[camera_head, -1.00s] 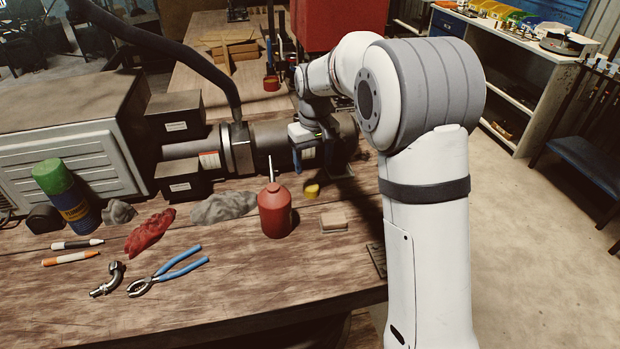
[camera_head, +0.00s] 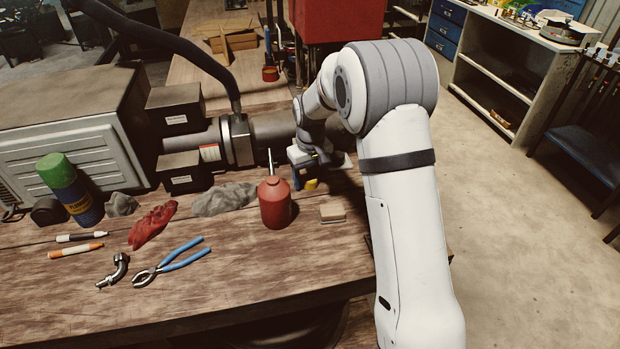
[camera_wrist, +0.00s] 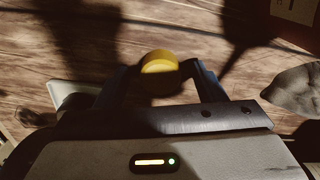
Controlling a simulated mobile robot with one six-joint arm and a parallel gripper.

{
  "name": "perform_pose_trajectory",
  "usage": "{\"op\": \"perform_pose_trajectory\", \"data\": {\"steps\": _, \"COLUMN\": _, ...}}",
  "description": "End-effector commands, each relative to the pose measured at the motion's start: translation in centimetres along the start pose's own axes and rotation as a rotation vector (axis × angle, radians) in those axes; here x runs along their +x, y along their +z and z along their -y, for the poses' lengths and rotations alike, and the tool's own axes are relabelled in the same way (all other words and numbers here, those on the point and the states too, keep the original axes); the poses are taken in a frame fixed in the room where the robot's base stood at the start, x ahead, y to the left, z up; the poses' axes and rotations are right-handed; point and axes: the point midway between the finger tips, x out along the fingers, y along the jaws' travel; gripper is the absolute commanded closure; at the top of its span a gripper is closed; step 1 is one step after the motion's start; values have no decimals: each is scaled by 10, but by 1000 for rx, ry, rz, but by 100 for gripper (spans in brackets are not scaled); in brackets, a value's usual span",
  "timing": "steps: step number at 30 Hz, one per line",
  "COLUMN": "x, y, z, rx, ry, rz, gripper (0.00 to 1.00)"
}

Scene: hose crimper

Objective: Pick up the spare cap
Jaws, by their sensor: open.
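The spare cap, a small yellow round cap (camera_head: 311,184), stands on the wooden workbench behind and to the right of the red bottle. In the wrist view the cap (camera_wrist: 159,62) shows at the upper middle, between the tips of my two fingers. My gripper (camera_wrist: 160,73) is open, with one dark finger on each side of the cap. A gap seems to remain on both sides, but contact is hard to judge in the shadow. In the head view my gripper (camera_head: 304,182) is low at the cap and partly hides it.
A red bottle with a thin spout (camera_head: 274,203) stands close left of my gripper. A small tan block (camera_head: 332,212) lies in front. The dark cylindrical machine (camera_head: 270,136) is behind. A grey rag (camera_head: 222,199), red rag (camera_head: 152,226) and blue-handled pliers (camera_head: 172,262) lie left.

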Motion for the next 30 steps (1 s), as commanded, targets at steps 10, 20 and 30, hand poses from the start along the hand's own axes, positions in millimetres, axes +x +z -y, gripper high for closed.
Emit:
{"op": "perform_pose_trajectory", "data": {"steps": 10, "x": 0, "y": 0, "z": 1, "rx": -1, "ry": 0, "rz": 0, "gripper": 58}}
{"op": "perform_pose_trajectory", "data": {"steps": 20, "x": -1, "y": 0, "z": 1, "rx": -2, "ry": 0, "rz": 0, "gripper": 80}}
{"op": "perform_pose_trajectory", "data": {"steps": 30, "x": -21, "y": -1, "z": 1, "rx": -2, "ry": 1, "rz": -4, "gripper": 80}}
